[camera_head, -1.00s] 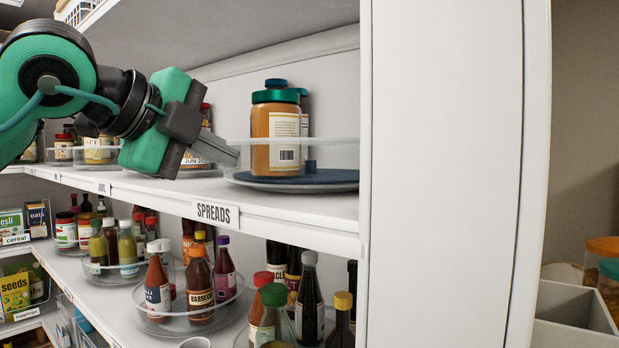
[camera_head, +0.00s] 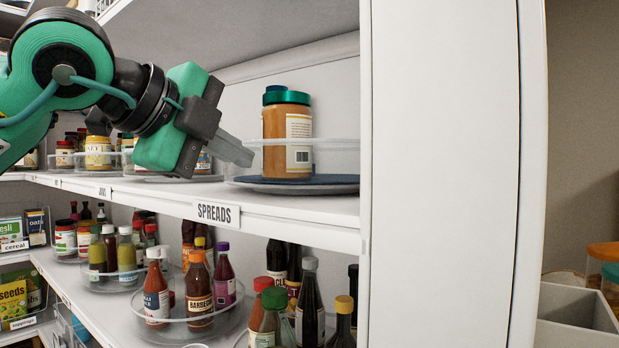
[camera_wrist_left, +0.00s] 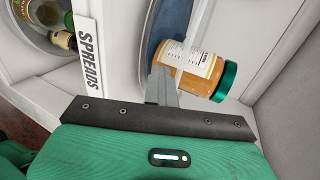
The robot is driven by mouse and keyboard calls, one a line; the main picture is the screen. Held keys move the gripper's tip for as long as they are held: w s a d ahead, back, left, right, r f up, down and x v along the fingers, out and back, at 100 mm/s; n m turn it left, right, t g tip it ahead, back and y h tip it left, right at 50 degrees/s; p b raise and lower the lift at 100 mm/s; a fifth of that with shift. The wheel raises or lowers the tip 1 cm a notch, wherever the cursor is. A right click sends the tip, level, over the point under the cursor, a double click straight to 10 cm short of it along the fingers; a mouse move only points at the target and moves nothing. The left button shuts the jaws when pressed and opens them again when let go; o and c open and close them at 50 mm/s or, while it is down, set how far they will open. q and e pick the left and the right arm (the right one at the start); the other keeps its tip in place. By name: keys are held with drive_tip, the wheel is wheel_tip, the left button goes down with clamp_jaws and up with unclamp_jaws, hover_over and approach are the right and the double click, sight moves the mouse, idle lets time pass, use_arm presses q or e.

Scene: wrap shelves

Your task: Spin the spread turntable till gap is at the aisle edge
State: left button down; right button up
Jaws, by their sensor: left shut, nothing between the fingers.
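The spreads turntable (camera_head: 335,188) is a clear-walled round tray with a dark blue base, on the shelf above the SPREADS label (camera_head: 217,213). Bare blue base shows at the front left of the jar; the wrist view also shows bare blue base (camera_wrist_left: 172,22) beside the jar (camera_wrist_left: 190,70). My left gripper (camera_head: 240,153) is shut and empty, its fingertips at the turntable's left side, close to the jar; contact is unclear. My right gripper is out of view.
A white upright panel (camera_head: 440,170) closes the shelf on the right. Other turntables with jars stand farther left on this shelf. Sauce bottles (camera_head: 199,290) fill turntables on the shelf below. The shelf above is overhead.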

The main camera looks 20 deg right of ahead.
sight(284, 164)
use_arm(q)
drive_tip(key=shift+s+d+f+b, duration=0.15)
drive_tip(key=shift+s+d+b, duration=0.35)
drive_tip(key=shift+b, duration=0.15)
drive_tip(key=shift+s+d, duration=0.3)
drive_tip(key=shift+s, duration=0.05)
drive_tip(key=shift+s+d+b, duration=0.45)
drive_tip(key=shift+d+b, duration=0.1)
drive_tip(key=shift+b, duration=0.1)
drive_tip(key=shift+s+d, duration=0.2)
drive_tip(key=shift+d, duration=0.15)
